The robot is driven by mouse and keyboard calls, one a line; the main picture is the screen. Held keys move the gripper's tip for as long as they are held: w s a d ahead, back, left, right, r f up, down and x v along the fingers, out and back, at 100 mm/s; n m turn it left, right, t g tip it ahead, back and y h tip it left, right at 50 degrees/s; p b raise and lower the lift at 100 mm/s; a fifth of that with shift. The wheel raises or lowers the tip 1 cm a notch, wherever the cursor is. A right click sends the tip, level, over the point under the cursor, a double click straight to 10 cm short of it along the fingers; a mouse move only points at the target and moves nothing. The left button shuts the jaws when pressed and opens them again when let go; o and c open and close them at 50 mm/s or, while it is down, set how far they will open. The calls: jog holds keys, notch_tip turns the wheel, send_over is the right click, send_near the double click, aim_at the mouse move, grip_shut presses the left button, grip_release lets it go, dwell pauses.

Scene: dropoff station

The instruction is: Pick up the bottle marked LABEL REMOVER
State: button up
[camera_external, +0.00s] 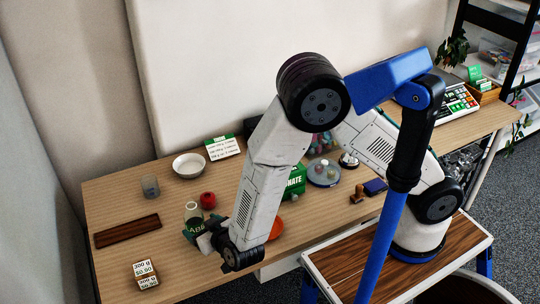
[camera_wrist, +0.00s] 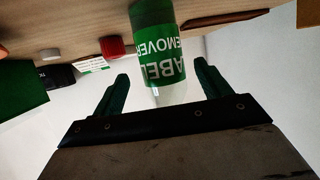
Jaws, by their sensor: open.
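The bottle marked LABEL REMOVER (camera_external: 193,210) stands on the wooden table, pale on top with a green label, partly hidden by my gripper in the external view. In the wrist view the bottle (camera_wrist: 157,45) appears upside down, its white lettering reading LABEL REMOVER. My gripper (camera_wrist: 161,70) is open, with one green finger on each side of the bottle's picture. I cannot tell how deep the bottle sits between the fingers; gaps show on both sides. In the external view my gripper (camera_external: 205,238) is low over the table beside the bottle.
A red round object (camera_external: 208,200) stands close behind the bottle. A white bowl (camera_external: 188,167), a grey cup (camera_external: 150,186), a dark wooden tray (camera_external: 127,231) and small labelled boxes (camera_external: 145,273) are around it. A green box (camera_external: 296,181) and an orange disc (camera_external: 276,229) lie to the right.

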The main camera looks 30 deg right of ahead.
aim_at(199, 224)
jog(key=x, duration=0.4)
jog(key=shift+w+a, duration=0.15)
jog(key=shift+a, duration=0.05)
jog(key=c, duration=1.2)
jog(key=shift+r, duration=0.15)
